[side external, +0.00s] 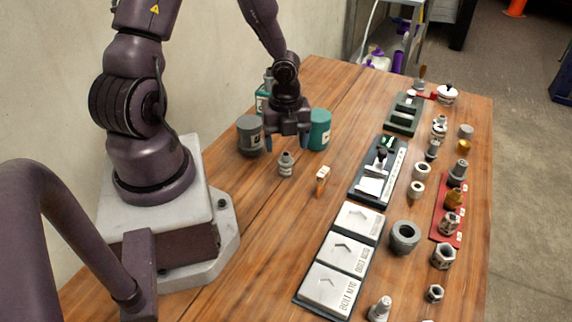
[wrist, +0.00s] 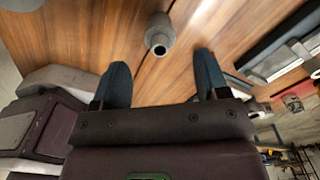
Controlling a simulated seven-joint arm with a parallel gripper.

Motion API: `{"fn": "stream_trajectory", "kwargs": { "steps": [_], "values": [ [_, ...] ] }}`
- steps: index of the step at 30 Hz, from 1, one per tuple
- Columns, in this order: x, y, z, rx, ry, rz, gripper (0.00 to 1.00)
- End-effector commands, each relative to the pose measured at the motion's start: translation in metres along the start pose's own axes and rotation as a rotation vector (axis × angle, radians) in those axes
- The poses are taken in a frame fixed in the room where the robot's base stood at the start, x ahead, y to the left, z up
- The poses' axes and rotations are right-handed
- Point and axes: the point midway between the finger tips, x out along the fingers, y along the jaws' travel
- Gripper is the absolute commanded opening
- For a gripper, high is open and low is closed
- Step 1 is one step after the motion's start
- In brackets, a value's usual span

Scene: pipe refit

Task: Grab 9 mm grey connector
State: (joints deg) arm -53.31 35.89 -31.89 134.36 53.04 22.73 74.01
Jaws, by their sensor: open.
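A small grey stepped connector (side external: 286,164) stands on the wooden table, in front of my gripper in the side view. In the wrist view a grey connector (wrist: 159,36) with a round open end shows beyond the fingertips, roughly centred between them. No size marking can be read on it. My gripper (side external: 288,144) is open and empty, above the table and behind the connector in the side view. Its two dark blue fingers (wrist: 160,72) are spread apart in the wrist view, with nothing between them.
A dark grey canister (side external: 250,136) and a teal canister (side external: 319,130) stand close to my gripper. A small orange-and-white piece (side external: 322,180) is right of the connector. Trays (side external: 376,184) and several metal fittings (side external: 405,237) fill the right side. The table's front left is clear.

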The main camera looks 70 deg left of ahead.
Motion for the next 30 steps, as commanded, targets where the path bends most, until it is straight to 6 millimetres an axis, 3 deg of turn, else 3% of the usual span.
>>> {"fn": "stream_trajectory", "kwargs": {
  "steps": [3, 10, 19, 30],
  "values": [
    [0.015, -0.001, 0.000, 0.002, 0.000, 0.001, 0.68],
    [0.029, 0.000, 0.001, 0.000, -0.001, 0.001, 0.68],
    [0.068, -0.001, 0.002, 0.000, -0.001, 0.002, 0.68],
    [0.074, -0.001, 0.002, -0.004, -0.001, -0.001, 0.66]
  ]
}}
